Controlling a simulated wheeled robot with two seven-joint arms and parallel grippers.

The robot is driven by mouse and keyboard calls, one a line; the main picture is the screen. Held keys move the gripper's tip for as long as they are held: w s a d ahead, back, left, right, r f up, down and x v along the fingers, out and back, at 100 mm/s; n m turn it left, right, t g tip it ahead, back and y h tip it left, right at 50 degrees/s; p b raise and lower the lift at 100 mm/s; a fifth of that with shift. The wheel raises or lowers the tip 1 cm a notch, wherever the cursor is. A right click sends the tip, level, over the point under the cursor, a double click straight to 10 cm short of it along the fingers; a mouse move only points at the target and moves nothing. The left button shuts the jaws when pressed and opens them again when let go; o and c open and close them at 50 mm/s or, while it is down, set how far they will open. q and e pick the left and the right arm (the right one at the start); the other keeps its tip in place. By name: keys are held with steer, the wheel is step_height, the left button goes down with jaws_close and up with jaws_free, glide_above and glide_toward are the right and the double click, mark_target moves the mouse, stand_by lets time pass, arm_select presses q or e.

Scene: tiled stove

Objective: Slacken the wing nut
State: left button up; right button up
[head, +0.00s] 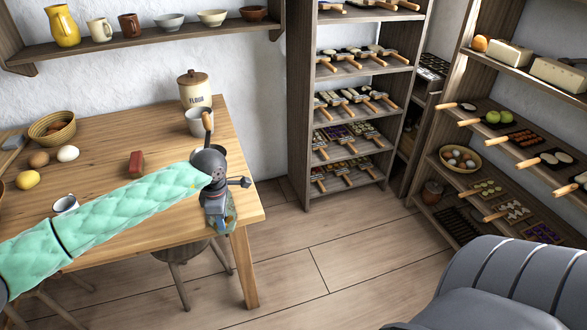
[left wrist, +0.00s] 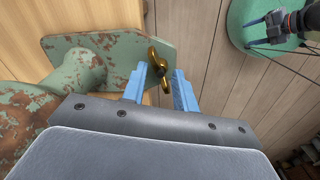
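The brass wing nut (left wrist: 159,66) shows in the left wrist view in front of a rusty green clamp plate (left wrist: 122,55). My left gripper (left wrist: 161,72) has its two blue fingers apart, one on each side of the nut. I cannot tell whether either finger touches it. In the head view my left gripper (head: 222,222) is at the table's right front corner, where my arm hides most of the clamped device; the nut is hidden there. A dark part with blue bits at the wrist view's upper right may be my right gripper (left wrist: 280,24); its state is unclear.
A stool (head: 184,252) stands under the table edge. Shelves line the back and right; the floor (head: 300,262) between is clear.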

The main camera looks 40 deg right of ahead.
arm_select(q)
steer(key=shift+r+m+p, duration=0.15)
steer(key=shift+m+p, duration=2.2)
steer(key=shift+p, duration=2)
steer(key=shift+r+m+p, duration=0.1)
steer(key=shift+m+p, duration=2.25)
steer(key=shift+p, duration=1.95)
steer(key=m+p, duration=0.1)
steer(key=p, duration=0.2)
steer(key=shift+w+a+f, duration=0.1)
steer(key=shift+f, duration=0.1)
steer(key=r+b, duration=0.2)
steer(key=r, duration=0.1)
steer(key=r+b, duration=0.2)
steer(key=r, duration=0.2)
steer(key=shift+s+d+r, duration=0.2)
steer(key=shift+r, duration=0.05)
steer(key=s+d+n+g+h+b, duration=0.1)
steer(key=s+d+n+g+h, duration=0.2)
steer(key=s+d+h, duration=0.45)
steer(key=s+d+r+n+h+b, duration=0.2)
steer(key=s+d+r+n+h, duration=0.2)
steer(key=d+r+n+h, duration=0.3)
steer(key=shift+s+d+r+n+h, duration=0.25)
steer(key=shift+d+n+h, duration=0.85)
steer(key=shift+n, duration=1)
